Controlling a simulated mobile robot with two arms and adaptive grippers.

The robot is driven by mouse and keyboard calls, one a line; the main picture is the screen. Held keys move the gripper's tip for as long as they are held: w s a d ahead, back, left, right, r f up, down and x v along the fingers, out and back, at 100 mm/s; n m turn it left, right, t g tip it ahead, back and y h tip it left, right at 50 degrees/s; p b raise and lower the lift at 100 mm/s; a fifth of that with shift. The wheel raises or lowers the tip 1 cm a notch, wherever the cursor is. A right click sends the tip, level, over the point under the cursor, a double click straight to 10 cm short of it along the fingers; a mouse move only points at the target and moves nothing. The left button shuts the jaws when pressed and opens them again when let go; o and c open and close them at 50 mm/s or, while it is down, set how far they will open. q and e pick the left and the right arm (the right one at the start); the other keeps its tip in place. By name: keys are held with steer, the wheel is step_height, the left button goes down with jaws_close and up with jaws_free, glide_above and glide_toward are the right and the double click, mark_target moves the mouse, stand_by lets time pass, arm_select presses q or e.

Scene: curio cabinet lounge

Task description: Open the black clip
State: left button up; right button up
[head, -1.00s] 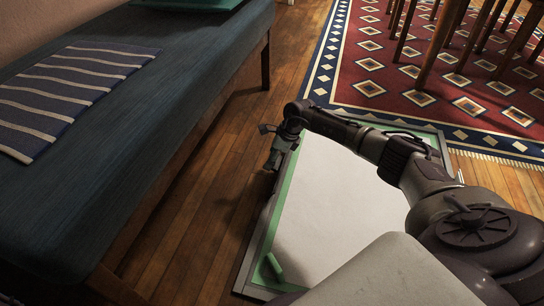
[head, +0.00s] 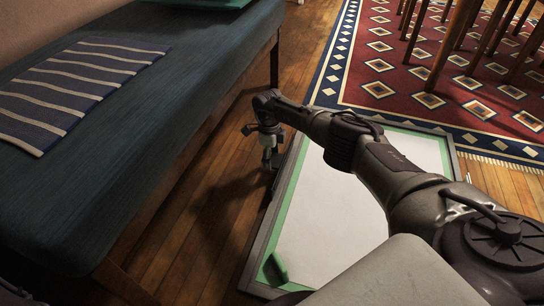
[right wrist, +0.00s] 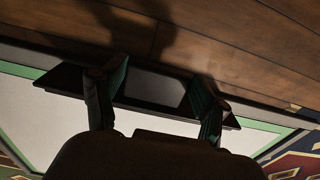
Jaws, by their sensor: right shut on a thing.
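The black clip (right wrist: 152,90) is a long, dark, flat piece along the edge of a framed white panel (head: 335,205) lying on the floor. It shows in the right wrist view, between and slightly beyond my fingers. My right gripper (head: 268,163) points down at the panel's left edge, beside the wooden floor. In the right wrist view, my right gripper (right wrist: 155,95) has its two green-dark fingers apart, shut on the black clip. In the head view the clip is too dark and small to make out clearly. My left gripper is not in view.
A dark blue bench (head: 130,130) with a striped cloth (head: 75,90) stands at the left. A wood floor strip separates bench and panel.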

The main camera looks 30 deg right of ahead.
steer(key=shift+d, duration=0.1)
steer(key=o, duration=1.2)
steer(key=shift+c, duration=0.2)
steer(key=shift+r, duration=0.1)
step_height(320, 180, up, 12)
steer(key=shift+w, duration=0.15)
steer(key=shift+f, duration=0.2)
